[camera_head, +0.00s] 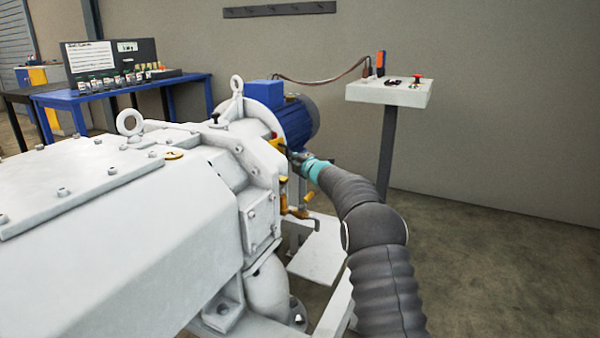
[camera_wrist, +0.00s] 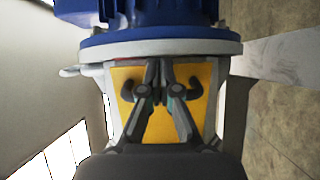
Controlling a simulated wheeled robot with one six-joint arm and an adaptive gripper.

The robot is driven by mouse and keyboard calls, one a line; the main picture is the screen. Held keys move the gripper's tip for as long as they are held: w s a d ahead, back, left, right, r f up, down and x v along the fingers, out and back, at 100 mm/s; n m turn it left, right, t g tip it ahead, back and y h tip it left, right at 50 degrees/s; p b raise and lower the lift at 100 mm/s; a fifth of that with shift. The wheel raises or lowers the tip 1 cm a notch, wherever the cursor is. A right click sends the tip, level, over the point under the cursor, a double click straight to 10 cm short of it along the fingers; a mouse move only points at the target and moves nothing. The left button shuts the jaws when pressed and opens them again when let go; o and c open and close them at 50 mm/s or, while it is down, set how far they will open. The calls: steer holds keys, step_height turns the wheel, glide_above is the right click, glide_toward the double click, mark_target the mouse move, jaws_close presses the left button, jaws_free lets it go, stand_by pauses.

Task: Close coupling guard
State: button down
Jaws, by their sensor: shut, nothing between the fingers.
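The coupling guard is a yellow panel (camera_wrist: 133,77) between the blue motor and a pale housing in the wrist view. A dark hooked handle (camera_wrist: 127,91) shows on it, its ends curving out on both sides of my fingers. My gripper (camera_wrist: 158,78) is in front of the panel's middle with its fingers together and nothing seen between them. The fingers hide the handle's middle, and I cannot tell whether they touch it. In the head view my gripper (camera_head: 297,157) is beside the machine near the motor, and a little yellow (camera_head: 281,144) shows next to it.
The white pump body (camera_head: 130,220) fills the left. The blue motor (camera_head: 301,122) is behind it. A control stand (camera_head: 390,93) is at the back right, and a blue workbench (camera_head: 52,98) at the back left. The floor on the right is clear.

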steer(key=shift+s+a+r, duration=0.1)
steer(key=shift+a, duration=0.2)
